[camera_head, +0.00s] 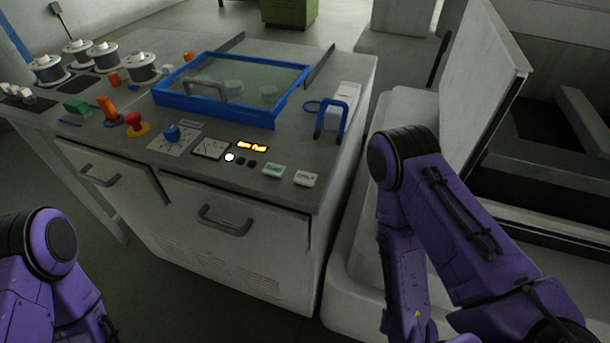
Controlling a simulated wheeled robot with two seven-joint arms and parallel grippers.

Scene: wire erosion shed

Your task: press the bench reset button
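The bench (345,95) has a control panel along its front top edge. Near its front right corner are a pale green block button (273,170) and a white block button (306,178), both with small lettering I cannot read surely. To their left, a lit white round button (229,157) sits beside two small dark ones under an orange display (252,146). A red mushroom button (134,121) stands on a yellow base further left. I cannot tell which is the reset button. Both my grippers are outside the view; only purple arm links show at lower left and right.
A blue-framed clear lid (235,88) with a handle lies behind the panel. A blue knob (172,132), orange lever (108,110), green block (77,109) and wire spools (141,66) stand further left. A blue bracket (331,118) rises at the right. Drawer handles (224,220) jut from the front.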

